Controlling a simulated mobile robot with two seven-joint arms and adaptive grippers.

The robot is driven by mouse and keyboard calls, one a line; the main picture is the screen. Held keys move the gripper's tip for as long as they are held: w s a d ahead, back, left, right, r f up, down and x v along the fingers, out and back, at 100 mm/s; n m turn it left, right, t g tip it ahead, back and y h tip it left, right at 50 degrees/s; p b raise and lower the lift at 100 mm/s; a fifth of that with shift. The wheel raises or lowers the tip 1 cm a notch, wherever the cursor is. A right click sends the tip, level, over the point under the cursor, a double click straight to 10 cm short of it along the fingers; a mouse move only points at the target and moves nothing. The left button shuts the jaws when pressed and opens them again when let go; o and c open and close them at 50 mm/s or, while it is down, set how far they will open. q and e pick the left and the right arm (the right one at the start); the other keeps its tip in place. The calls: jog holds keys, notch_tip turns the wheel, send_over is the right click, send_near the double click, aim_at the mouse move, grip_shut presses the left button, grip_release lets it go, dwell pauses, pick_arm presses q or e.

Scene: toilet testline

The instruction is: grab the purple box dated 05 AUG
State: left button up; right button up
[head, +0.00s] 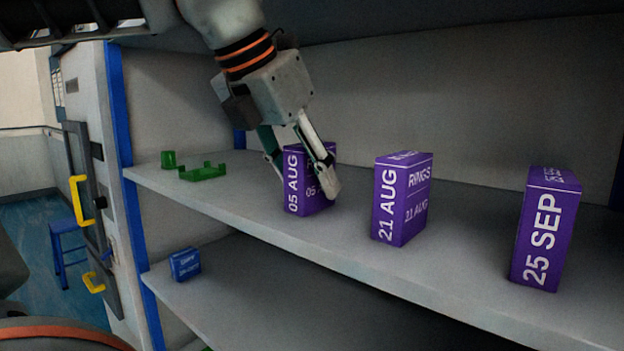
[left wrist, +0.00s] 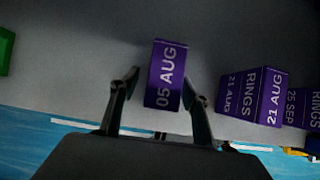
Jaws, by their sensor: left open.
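The purple box dated 05 AUG (head: 300,190) stands upright on the upper shelf in the head view. It also shows between the fingers in the left wrist view (left wrist: 166,76). My left gripper (head: 303,180) reaches down to it from above, open, with a finger on either side of the box. In the left wrist view the left gripper (left wrist: 160,85) has a gap on the left side, while the right finger is close to the box; I cannot tell whether it touches. My right gripper is not in view.
Purple boxes dated 21 AUG (head: 402,200) and 25 SEP (head: 545,232) stand to the right on the same shelf (head: 350,255). Green parts (head: 203,172) lie to the left. A small blue box (head: 186,264) is on the lower shelf. A blue post (head: 121,115) edges the left side.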

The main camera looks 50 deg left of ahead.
pick_arm(q)
jog(key=shift+x, duration=1)
jog(key=shift+r, duration=0.15)
jog(key=c, duration=1.3)
jog(key=shift+r, duration=0.15)
